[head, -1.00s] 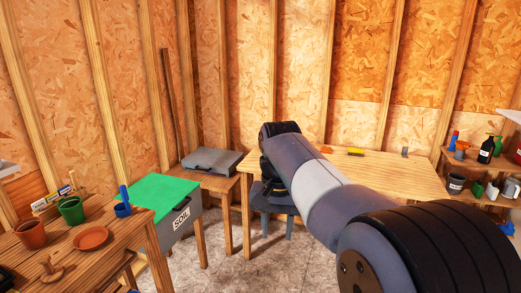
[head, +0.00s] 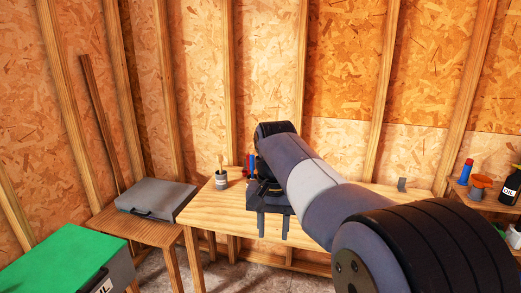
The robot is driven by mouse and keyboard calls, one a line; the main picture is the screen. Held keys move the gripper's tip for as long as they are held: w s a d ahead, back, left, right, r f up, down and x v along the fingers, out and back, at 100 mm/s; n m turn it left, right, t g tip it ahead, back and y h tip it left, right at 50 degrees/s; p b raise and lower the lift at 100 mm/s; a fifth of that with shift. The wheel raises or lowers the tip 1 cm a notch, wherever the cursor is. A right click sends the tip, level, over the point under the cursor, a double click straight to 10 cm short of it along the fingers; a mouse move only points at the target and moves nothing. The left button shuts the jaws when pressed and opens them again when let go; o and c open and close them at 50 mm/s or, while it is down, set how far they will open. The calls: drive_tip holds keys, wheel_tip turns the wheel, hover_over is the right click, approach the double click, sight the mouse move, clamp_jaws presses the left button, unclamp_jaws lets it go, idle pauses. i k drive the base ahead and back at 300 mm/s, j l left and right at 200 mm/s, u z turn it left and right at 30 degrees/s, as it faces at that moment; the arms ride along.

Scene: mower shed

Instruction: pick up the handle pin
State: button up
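I cannot make out the handle pin in the head view; part of the wooden workbench (head: 215,208) is hidden behind my arm. My gripper (head: 273,227) hangs over the workbench near its front edge. Its two dark fingers point down and stand apart, with nothing visible between them.
A grey cup with a brush (head: 221,181) stands on the workbench left of my gripper. Red and blue items show just behind my gripper. A grey case (head: 156,199) lies on a side table, beside the green-lidded soil bin (head: 60,262). A shelf with bottles (head: 500,204) is at right.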

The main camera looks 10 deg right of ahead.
sight(470, 162)
drive_tip(key=i+l, duration=0.1)
drive_tip(key=l, duration=0.25)
drive_tip(key=i+l, duration=0.15)
drive_tip(key=l, duration=0.25)
drive_tip(key=i+l, duration=0.1)
drive_tip(key=l, duration=0.25)
drive_tip(key=i+l+z, duration=0.1)
drive_tip(key=l, duration=0.3)
drive_tip(key=i+l, duration=0.15)
drive_tip(key=l, duration=0.2)
drive_tip(key=i+l, duration=0.15)
drive_tip(key=l, duration=1.25)
drive_tip(key=k+l+z, duration=0.1)
drive_tip(key=l, duration=0.85)
drive_tip(key=i+l, duration=0.3)
drive_tip(key=l, duration=0.15)
drive_tip(key=i+l, duration=0.3)
drive_tip(key=l, duration=0.15)
